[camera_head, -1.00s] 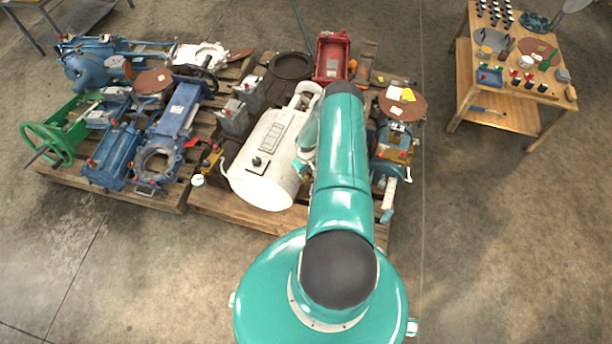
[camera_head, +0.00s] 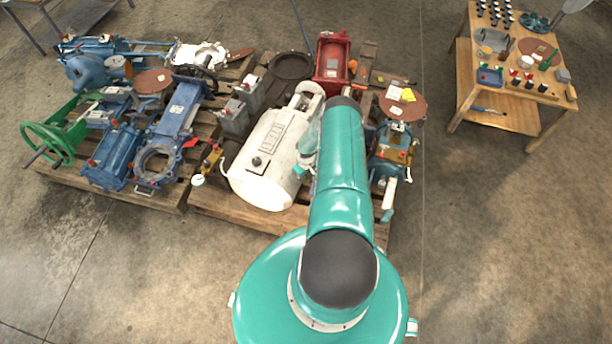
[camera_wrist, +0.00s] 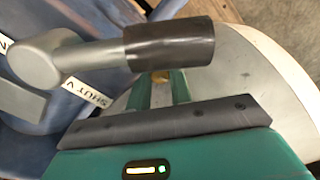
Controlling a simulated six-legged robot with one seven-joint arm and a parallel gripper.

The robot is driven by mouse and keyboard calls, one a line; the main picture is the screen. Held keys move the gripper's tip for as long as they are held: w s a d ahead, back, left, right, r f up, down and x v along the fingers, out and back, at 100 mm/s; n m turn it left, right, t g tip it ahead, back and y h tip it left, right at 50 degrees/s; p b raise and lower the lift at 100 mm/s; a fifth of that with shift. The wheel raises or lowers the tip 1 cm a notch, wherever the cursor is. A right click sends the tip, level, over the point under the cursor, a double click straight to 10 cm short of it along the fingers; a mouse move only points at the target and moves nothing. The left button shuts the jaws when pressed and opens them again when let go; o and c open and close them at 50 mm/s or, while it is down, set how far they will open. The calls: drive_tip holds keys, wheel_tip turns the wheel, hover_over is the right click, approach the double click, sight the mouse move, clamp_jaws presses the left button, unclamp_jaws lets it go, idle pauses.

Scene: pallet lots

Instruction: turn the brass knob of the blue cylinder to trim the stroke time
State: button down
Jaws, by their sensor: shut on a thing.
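In the wrist view, my gripper (camera_wrist: 160,90) has its two green fingers close together around a small brass knob (camera_wrist: 160,75). Only a little of the knob shows between them. A blue painted body (camera_wrist: 70,15) fills the left of that view, with a white label (camera_wrist: 88,92) reading "SHUT V", partly cut off. A grey lever with a dark grip (camera_wrist: 168,43) crosses in front of the fingers. In the head view my gripper is hidden behind my arm. I cannot tell there which blue part bears the knob; a blue unit (camera_head: 380,172) stands right of my arm.
A white tank (camera_head: 262,165) lies left of my arm on a wooden pallet, with a red cylinder (camera_head: 332,62) behind it. Another pallet at left holds blue castings (camera_head: 115,152) and a green handwheel (camera_head: 48,145). A wooden bench (camera_head: 540,118) stands at right. The floor between is clear.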

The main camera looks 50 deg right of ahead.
drive_tip(key=n, duration=0.4)
idle(0.3)
drive_tip(key=c, duration=1.5)
unclamp_jaws()
drive_tip(key=shift+c, duration=0.2)
wheel_tip(320, 180, up, 14)
drive_tip(key=shift+o, duration=1.4)
drive_tip(key=shift+f, duration=0.15)
